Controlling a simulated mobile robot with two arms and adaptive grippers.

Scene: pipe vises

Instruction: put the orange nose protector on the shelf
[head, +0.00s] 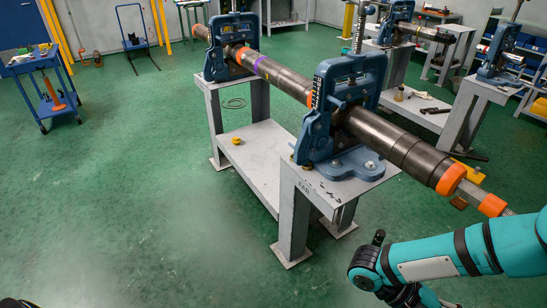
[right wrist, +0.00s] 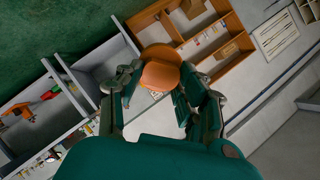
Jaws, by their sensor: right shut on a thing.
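The orange nose protector (right wrist: 160,74) is a rounded orange piece in the middle of the right wrist view. My right gripper (right wrist: 158,90) is shut on it, with a dark green finger on each side. The fingers cover parts of its sides. Behind it, a shelf (right wrist: 98,62) with grey dividers and compartments runs diagonally across the view, apart from the gripper as far as I can tell. My left gripper is in neither view.
An orange divided tray (right wrist: 180,40) lies behind the protector. Small red and orange items (right wrist: 20,115) sit in compartments at left. In the head view, a long pipe (head: 385,135) with orange bands rests in blue vises (head: 340,110) on grey stands.

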